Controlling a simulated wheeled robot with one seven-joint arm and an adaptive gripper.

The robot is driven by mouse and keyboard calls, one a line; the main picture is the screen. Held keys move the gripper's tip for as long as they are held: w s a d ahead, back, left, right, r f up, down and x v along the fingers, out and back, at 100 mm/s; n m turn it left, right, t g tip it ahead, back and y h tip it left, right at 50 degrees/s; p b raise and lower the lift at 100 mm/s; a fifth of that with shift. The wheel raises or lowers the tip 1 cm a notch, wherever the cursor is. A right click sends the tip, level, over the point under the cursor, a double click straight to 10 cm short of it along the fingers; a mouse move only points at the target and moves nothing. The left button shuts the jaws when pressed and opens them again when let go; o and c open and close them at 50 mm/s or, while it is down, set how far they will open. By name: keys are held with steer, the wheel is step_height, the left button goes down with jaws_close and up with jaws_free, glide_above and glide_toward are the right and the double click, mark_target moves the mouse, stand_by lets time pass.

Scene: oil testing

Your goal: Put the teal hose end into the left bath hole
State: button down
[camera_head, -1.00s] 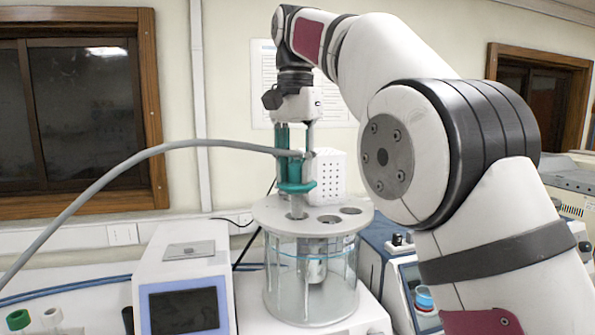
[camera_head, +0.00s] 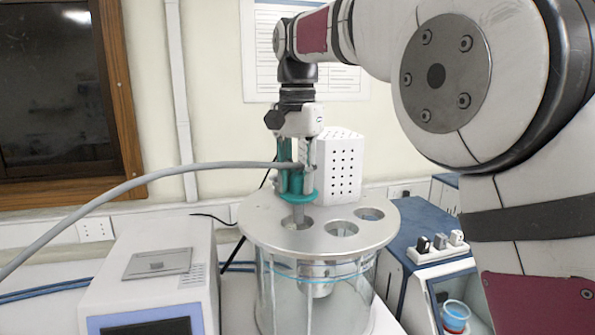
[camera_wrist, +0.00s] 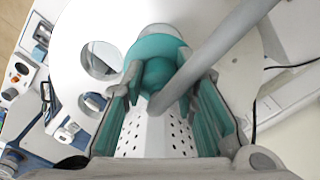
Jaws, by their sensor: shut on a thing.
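The teal hose end (camera_head: 297,196) is upright between the fingers of my gripper (camera_head: 298,180), which is shut on it. Its teal collar also shows in the wrist view (camera_wrist: 150,47). A grey tip below the collar overlaps the left bath hole (camera_head: 290,225) in the lid of the round glass bath (camera_head: 265,228). Its lower end seems to be at or inside the hole; how deep I cannot tell. The grey hose (camera_head: 150,178) runs off to the left.
The lid has a middle hole (camera_head: 342,229) and a right hole (camera_head: 369,214), both open. A white perforated box (camera_head: 341,165) stands close behind the gripper. A white device with a screen (camera_head: 155,265) is at left, and a blue instrument (camera_head: 425,240) at right.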

mark_target(296, 194)
steer(key=shift+f+b, duration=0.6)
steer(key=shift+f, duration=1.65)
steer(key=shift+s+a+p, duration=0.1)
steer(key=shift+s+p, duration=0.15)
steer(key=shift+p, duration=0.35)
steer(key=shift+f, duration=0.5)
steer(key=c, duration=1.6)
jaws_free()
steer(key=shift+o, duration=0.2)
steer(key=shift+r+p, duration=0.55)
steer(key=shift+r, duration=4.9)
